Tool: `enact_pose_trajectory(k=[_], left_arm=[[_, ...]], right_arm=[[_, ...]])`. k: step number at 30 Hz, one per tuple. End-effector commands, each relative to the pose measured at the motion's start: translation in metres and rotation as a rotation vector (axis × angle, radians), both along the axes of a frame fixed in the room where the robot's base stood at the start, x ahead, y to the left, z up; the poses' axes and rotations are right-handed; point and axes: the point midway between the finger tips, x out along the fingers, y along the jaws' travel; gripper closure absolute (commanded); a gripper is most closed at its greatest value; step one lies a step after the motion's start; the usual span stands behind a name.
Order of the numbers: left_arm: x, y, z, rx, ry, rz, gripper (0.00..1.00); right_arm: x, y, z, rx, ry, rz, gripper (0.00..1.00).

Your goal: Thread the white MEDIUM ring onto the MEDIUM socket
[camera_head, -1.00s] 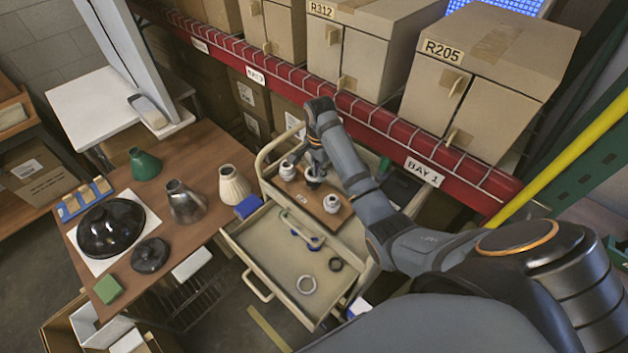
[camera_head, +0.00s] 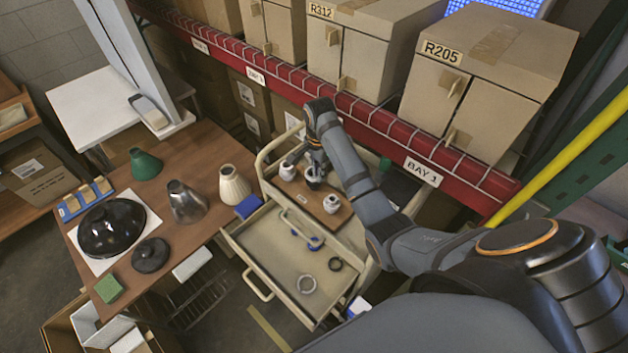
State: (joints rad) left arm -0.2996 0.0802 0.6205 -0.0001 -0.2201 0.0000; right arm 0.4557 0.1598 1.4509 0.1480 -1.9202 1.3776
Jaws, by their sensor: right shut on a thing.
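A wooden board (camera_head: 297,204) on top of the cream cart carries three sockets in a row. The left socket (camera_head: 288,171) and the right socket (camera_head: 331,204) are whitish; the middle socket (camera_head: 313,184) has a dark part and lies under my gripper. My right gripper (camera_head: 314,168) points down just over the middle socket and is shut on a small white thing, apparently the white ring. The fingers hide most of it, so I cannot tell whether it is around the socket or only above it. My left gripper is out of view.
The brown table (camera_head: 205,150) on the left bears lamp shades. The red shelf beam (camera_head: 375,118) runs close behind the cart.

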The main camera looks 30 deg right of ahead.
Motion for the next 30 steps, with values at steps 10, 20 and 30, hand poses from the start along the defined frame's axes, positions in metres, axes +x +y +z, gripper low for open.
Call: enact_pose_trajectory(k=[10, 20, 30], left_arm=[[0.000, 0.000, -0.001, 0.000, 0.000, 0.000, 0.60], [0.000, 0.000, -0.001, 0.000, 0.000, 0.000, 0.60], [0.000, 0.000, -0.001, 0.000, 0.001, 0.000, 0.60]], right_arm=[[-0.002, 0.014, -0.006, 0.004, 0.011, -0.546, 1.00], [-0.003, 0.015, -0.007, 0.005, 0.013, -0.591, 1.00], [0.004, 0.027, -0.009, 0.005, 0.014, -1.122, 1.00]])
